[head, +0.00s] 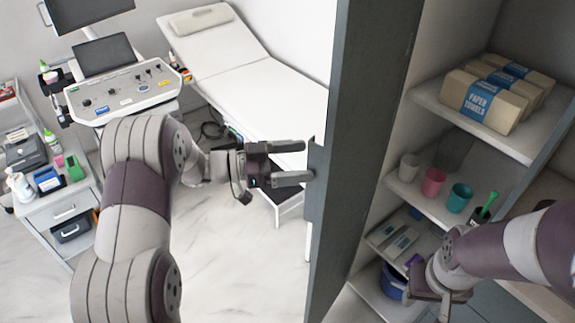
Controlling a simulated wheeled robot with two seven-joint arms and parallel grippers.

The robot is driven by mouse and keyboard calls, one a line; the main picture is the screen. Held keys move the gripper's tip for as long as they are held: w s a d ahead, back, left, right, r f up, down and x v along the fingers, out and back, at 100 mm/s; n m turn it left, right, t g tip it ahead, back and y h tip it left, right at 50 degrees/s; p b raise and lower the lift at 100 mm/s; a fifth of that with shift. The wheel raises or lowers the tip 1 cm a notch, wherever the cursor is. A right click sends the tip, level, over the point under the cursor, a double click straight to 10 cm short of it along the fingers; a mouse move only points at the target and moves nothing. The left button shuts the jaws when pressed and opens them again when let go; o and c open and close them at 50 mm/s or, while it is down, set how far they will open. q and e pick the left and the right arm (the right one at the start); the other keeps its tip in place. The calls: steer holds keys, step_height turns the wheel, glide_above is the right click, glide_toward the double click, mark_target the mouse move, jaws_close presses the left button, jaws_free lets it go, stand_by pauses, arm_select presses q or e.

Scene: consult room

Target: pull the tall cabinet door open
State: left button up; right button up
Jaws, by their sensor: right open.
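The tall cabinet door (368,130) is a dark grey-blue panel seen nearly edge-on, standing open to the left of the shelves. A flat grey piece (314,190), maybe its handle, sticks out on its left side. My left gripper (307,161) has its two fingers apart, with the tips close to that piece; whether they touch it I cannot tell. My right gripper (438,291) is open, low in front of the cabinet's lower shelves, partly hidden by its own wrist. The cabinet (395,185) shows its open interior.
Shelves hold paper towel packs (487,98), a pink cup (434,182), a teal cup (459,198) and a blue container (393,281). An exam bed (245,75) and an ultrasound cart (127,92) stand behind my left arm. A drawer unit (62,208) is at left.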

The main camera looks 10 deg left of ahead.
arm_select(q)
steer(key=shift+o, duration=0.2)
steer(key=shift+w+d, duration=0.15)
steer(key=shift+c, duration=0.7)
steer(key=shift+s+a, duration=0.2)
steer(key=shift+s, duration=0.05)
steer(key=shift+c, duration=1)
steer(key=shift+a+f, duration=0.1)
steer(key=shift+a, duration=0.2)
steer(key=shift+d, duration=0.2)
